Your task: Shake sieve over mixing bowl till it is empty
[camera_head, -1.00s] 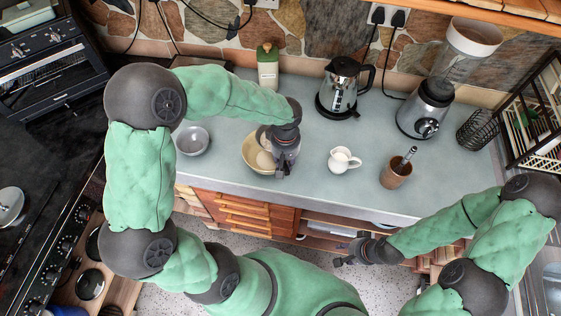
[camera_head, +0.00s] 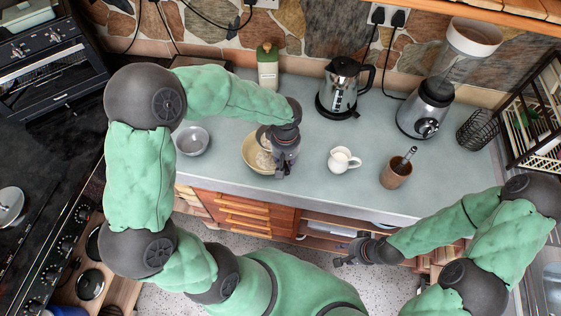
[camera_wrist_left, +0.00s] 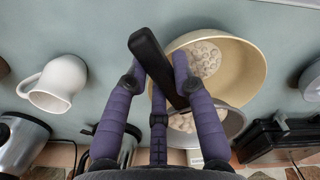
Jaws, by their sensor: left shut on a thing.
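The cream mixing bowl (camera_head: 250,150) stands on the counter, partly hidden by my left gripper (camera_head: 283,168). In the left wrist view the bowl (camera_wrist_left: 252,68) has whitish, lumpy contents. My left gripper (camera_wrist_left: 168,100) is shut on the dark handle (camera_wrist_left: 150,58) of the sieve. The grey sieve (camera_wrist_left: 234,122) overlaps the bowl's rim in that view, and whitish contents show in it between my fingers. How much is in the sieve is partly hidden. My right gripper (camera_head: 352,252) is empty, with fingers apart, in front of the counter's edge.
A grey metal bowl (camera_head: 193,142) stands left of the mixing bowl. A white jug (camera_head: 343,160) and a brown pot (camera_head: 396,173) with a utensil stand to the right.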

